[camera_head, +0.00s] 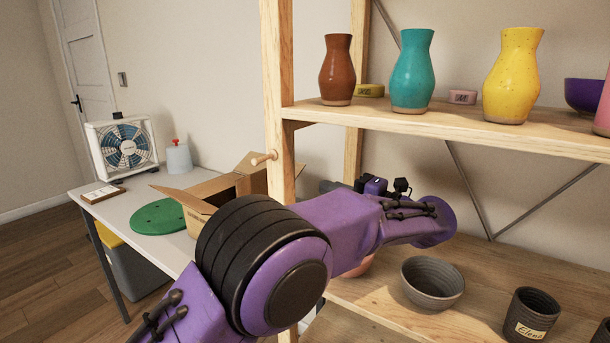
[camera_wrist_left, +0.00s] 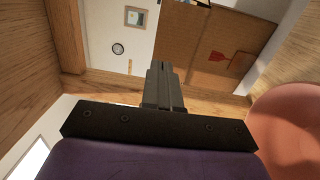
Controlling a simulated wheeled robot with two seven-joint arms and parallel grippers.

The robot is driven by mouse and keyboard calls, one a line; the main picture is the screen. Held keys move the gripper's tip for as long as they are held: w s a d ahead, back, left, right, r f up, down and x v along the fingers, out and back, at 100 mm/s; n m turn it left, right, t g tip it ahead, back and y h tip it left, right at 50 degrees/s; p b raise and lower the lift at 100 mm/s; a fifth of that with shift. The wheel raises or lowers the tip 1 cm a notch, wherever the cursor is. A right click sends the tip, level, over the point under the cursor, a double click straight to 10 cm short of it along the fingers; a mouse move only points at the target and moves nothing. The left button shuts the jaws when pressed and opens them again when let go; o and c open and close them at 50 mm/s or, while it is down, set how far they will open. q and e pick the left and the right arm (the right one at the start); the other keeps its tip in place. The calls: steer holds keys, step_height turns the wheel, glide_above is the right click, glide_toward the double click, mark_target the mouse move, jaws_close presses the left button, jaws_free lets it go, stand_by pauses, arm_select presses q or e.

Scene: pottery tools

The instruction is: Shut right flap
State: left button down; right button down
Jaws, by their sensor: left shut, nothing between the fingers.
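The open cardboard box (camera_head: 196,218) stands on the grey table, partly hidden by my left arm and a shelf post. One flap sticks out at the left and another stands raised at the back right. The box's right side is mostly hidden. In the left wrist view brown cardboard (camera_wrist_left: 235,48) with a red mark fills the upper right. My left gripper's fingers (camera_wrist_left: 163,72) are shut and empty in front of it; contact cannot be told. In the head view the left gripper (camera_head: 330,186) is small and dark behind my arm, pointing toward the box.
The wooden shelf post (camera_head: 278,100) stands close by. Vases fill the upper shelf; a grey bowl (camera_head: 432,282) and cup (camera_head: 528,312) stand below.

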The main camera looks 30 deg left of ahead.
arm_select(q)
glide_toward(265, 186)
steer(key=w+a+r, duration=0.3)
steer(key=a+r, duration=0.1)
steer(key=a, duration=0.2)
steer(key=shift+a, duration=0.2)
steer(key=shift+h, duration=0.8)
steer(key=shift+w+a+r+p, duration=0.1)
steer(key=shift+a+r+p, duration=0.05)
steer(key=shift+a+p, duration=0.6)
steer(key=shift+w+a+r+p, duration=0.1)
steer(key=shift+a+p, duration=0.5)
steer(key=shift+a, duration=0.2)
steer(key=shift+w+a+r+p, duration=0.1)
steer(key=shift+a+r+p, duration=0.05)
steer(key=shift+a+p, duration=0.6)
steer(key=shift+a, duration=0.15)
